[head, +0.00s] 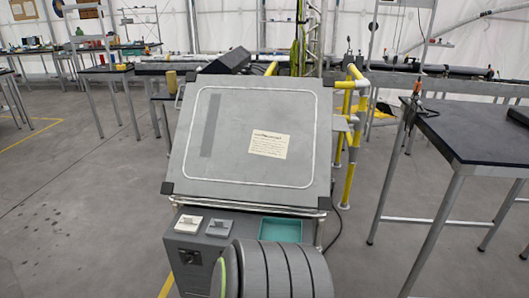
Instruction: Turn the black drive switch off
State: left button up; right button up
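A black square switch (188,257) with a small knob is on the front face of the grey console (208,254) at the lower left of centre in the head view. It is the likeliest black drive switch, but it is too small to read its position. On the console's top are a whitish rocker-like control (188,223) and a grey one (219,228). Neither of my grippers shows in the head view.
A sloped grey board (228,150) with a paper note (268,144) rises behind the console. A teal tray (280,230) is set at right. A grey ribbed cylinder (285,270) stands in front. A dark-topped table (475,135) is at right; open floor lies left.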

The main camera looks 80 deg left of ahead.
aim_at(190, 257)
jog(key=u, duration=2.9)
